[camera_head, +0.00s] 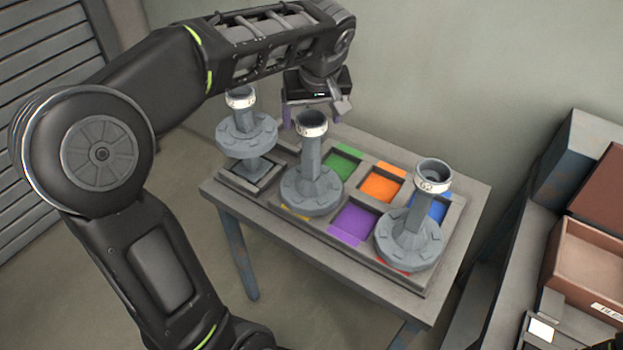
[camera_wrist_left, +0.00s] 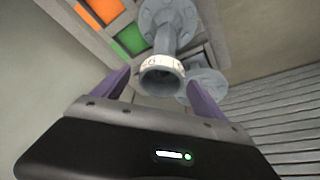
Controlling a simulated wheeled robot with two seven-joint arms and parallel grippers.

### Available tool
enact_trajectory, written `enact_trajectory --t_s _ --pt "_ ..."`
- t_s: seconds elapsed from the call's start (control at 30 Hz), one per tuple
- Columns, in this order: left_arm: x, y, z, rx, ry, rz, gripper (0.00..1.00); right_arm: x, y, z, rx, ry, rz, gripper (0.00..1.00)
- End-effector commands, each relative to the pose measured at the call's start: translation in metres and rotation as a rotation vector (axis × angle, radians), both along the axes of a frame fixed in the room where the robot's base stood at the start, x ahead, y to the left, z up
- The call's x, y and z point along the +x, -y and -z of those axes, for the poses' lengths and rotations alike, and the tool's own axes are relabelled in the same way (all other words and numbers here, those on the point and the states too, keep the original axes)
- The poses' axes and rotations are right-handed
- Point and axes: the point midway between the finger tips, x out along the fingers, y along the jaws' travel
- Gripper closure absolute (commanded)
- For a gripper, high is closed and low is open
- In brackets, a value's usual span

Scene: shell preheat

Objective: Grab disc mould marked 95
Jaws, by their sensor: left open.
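Three grey disc moulds with white marked bands stand on the table. The left mould (camera_head: 247,135) has its disc at mid-height above a square stand. The middle mould (camera_head: 312,190) and right mould (camera_head: 412,238) have their discs low on the tray. I cannot read which is marked 95. My left gripper (camera_head: 311,112) is open, just behind the middle mould's top. In the left wrist view, the middle mould's ring-shaped top (camera_wrist_left: 162,78) shows between the spread fingers, with no visible grip. The left mould (camera_wrist_left: 207,85) is partly hidden behind it. My right gripper is not in view.
The tray on the table has coloured cells: green (camera_head: 342,163), orange (camera_head: 382,187), purple (camera_head: 353,223), blue, and partly covered yellow and red. A wall stands behind the table. A brown open box (camera_head: 590,265) is on a surface at the right.

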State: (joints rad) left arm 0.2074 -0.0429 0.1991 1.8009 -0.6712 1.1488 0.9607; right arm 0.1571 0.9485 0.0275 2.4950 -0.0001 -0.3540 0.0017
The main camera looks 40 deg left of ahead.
Motion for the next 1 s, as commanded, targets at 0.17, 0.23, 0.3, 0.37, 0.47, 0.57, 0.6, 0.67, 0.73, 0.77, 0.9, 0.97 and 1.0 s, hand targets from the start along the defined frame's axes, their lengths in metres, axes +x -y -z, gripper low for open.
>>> enact_trajectory --t_s 0.17,0.23,0.3,0.37,0.47,0.57,0.6,0.67,0.73,0.77,0.9,0.97,1.0 --pt "0.0 0.0 0.001 0.001 0.001 0.0 0.18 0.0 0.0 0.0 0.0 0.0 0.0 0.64" --pt "0.0 0.0 0.001 0.001 0.001 0.0 0.18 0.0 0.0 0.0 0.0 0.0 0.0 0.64" --pt "0.0 -0.001 0.002 0.0 0.0 0.001 0.18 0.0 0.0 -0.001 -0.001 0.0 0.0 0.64" --pt "0.001 -0.001 0.006 0.0 -0.002 0.001 0.18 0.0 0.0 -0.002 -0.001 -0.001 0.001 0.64" --pt "0.002 -0.004 0.017 0.001 -0.004 0.0 0.18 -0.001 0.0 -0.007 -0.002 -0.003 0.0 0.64" --pt "0.004 -0.007 0.032 -0.001 -0.004 0.0 0.18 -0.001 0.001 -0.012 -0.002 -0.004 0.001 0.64" --pt "0.006 -0.009 0.038 0.0 -0.005 0.001 0.18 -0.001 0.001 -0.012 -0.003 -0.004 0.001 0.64" --pt "0.008 -0.011 0.044 -0.001 -0.002 0.001 0.18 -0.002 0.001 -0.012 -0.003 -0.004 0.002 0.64" --pt "0.009 -0.012 0.049 -0.001 -0.001 0.0 0.18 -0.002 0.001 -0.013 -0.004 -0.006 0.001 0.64" --pt "0.01 -0.012 0.05 -0.001 0.001 0.0 0.18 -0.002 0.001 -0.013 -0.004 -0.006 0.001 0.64" --pt "0.01 -0.012 0.051 -0.001 0.001 0.001 0.18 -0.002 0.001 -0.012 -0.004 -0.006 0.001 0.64" --pt "0.01 -0.012 0.051 -0.001 0.001 0.001 0.18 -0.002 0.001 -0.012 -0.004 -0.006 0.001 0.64" --pt "0.01 -0.012 0.051 -0.001 0.001 0.001 0.18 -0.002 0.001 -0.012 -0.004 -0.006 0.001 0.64"
